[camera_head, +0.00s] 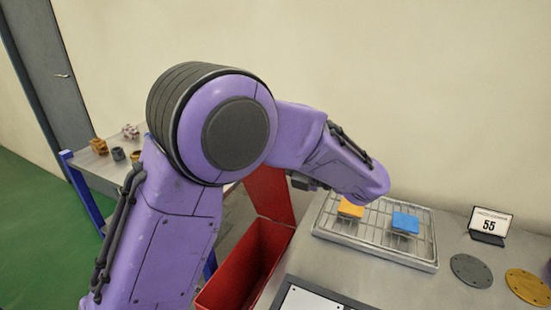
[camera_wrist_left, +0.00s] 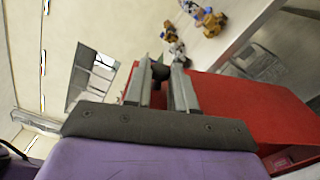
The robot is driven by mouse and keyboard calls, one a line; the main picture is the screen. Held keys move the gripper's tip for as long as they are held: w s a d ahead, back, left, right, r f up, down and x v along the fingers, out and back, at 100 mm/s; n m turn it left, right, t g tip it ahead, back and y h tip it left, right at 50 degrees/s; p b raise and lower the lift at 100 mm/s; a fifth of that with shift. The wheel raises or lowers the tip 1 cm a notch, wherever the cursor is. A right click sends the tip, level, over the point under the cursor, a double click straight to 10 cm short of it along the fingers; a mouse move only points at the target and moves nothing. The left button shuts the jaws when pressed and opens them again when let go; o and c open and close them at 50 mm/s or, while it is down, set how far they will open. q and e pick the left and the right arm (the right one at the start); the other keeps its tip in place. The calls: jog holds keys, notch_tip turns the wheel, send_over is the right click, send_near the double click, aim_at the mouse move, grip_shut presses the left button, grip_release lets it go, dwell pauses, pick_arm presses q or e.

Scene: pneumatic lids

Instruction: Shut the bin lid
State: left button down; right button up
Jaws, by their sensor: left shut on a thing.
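The red bin (camera_head: 243,270) stands beside the bench with its top open. Its red lid (camera_head: 270,193) is raised at the far side, partly hidden by my left arm. In the left wrist view the lid (camera_wrist_left: 255,110) is a broad red panel right of the fingers. My left gripper (camera_wrist_left: 161,78) is shut on a small dark piece (camera_wrist_left: 160,71) at the lid's edge, seemingly its handle. In the head view my arm hides the fingers. My right gripper is not in view.
A wire rack tray (camera_head: 375,237) on the bench holds an orange block (camera_head: 350,208) and a blue block (camera_head: 405,223). A sign (camera_head: 489,224) reading 55 stands to the right. A side table (camera_head: 100,165) with small parts stands at left.

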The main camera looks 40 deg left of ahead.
pick_arm(q)
jog(key=c, duration=1)
grip_release()
jog(key=shift+o, duration=0.2)
jog(key=shift+d, duration=0.1)
jog(key=p+v, duration=0.4)
jog(key=v, duration=0.6)
jog(key=shift+d, duration=0.25)
jog(key=shift+w, duration=0.1)
